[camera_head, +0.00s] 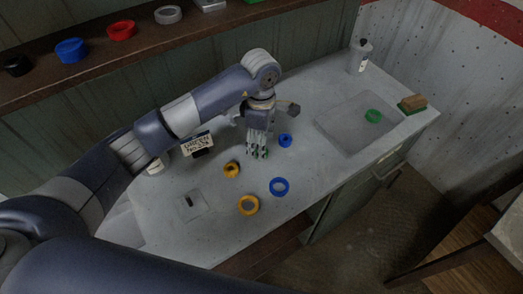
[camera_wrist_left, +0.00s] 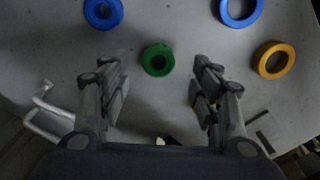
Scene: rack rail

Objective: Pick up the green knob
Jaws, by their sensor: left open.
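The green knob (camera_wrist_left: 158,48) lies on the grey worktop and shows as a round ring with a dark centre in the left wrist view. It sits between and beyond my left gripper's two spread fingers, with clear space on both sides. In the head view only bits of green (camera_head: 258,154) show at my left gripper (camera_head: 257,150), whose fingers point down at the worktop and hide most of the knob. My left gripper is open and empty. My right gripper is not in view.
Another green ring (camera_head: 373,116) lies in the sink (camera_head: 345,130). A bottle (camera_head: 360,57) and a sponge (camera_head: 412,103) stand beyond.

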